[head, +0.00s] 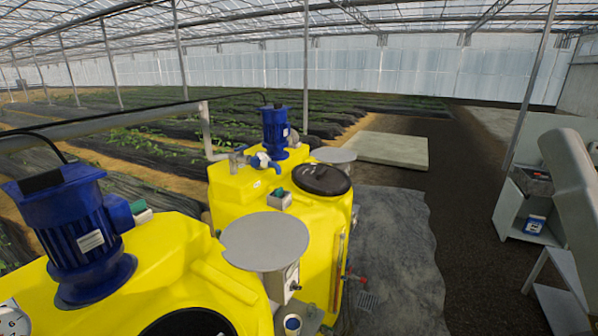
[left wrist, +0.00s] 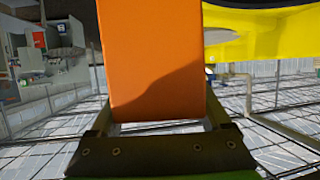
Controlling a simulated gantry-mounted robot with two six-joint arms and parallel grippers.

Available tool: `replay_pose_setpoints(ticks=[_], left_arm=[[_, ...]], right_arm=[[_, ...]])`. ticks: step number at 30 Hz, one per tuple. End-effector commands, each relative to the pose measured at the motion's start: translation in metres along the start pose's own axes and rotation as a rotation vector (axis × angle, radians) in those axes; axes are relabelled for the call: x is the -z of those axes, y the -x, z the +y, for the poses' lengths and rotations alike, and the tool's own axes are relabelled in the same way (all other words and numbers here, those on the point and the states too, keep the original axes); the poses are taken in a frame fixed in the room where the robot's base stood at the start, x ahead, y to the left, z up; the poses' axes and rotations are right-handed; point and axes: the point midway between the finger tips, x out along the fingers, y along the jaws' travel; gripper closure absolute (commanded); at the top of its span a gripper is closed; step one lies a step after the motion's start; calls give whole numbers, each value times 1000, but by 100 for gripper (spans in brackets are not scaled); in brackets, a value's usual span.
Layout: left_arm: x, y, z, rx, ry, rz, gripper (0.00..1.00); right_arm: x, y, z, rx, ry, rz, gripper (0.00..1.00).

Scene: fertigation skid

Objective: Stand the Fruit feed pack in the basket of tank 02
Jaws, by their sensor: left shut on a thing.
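In the left wrist view my left gripper (left wrist: 156,122) is shut on a plain orange block-like pack (left wrist: 155,65), whose sides lie between the two dark fingers. Its far end runs out of the picture and no label shows, so I cannot confirm it is the Fruit feed pack. Two yellow tanks show in the head view: a near one (head: 150,265) and a farther one (head: 240,185). No tank number is readable. My right gripper is not in view.
Blue motors stand on the near tank (head: 85,235) and far tank (head: 275,130). A black lid (head: 322,180) covers the far tank; a dark opening (head: 190,325) is in the near one. A grey disc (head: 265,241) stands between them. Shelving (head: 525,205) is at right.

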Motion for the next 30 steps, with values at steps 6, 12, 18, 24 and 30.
replay_pose_setpoints(ticks=[6, 12, 18, 24, 30], left_arm=[[-78, 52, 8, 124, 51, -2, 100], [-127, 125, 17, 238, 99, 1, 100], [-139, 167, 22, 289, 119, 4, 100], [-140, 173, 22, 295, 123, 5, 100], [-140, 172, 22, 295, 122, 4, 100]], right_arm=[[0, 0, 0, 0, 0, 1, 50], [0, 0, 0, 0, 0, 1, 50], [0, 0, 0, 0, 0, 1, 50], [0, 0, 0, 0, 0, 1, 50], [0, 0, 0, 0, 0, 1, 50]])
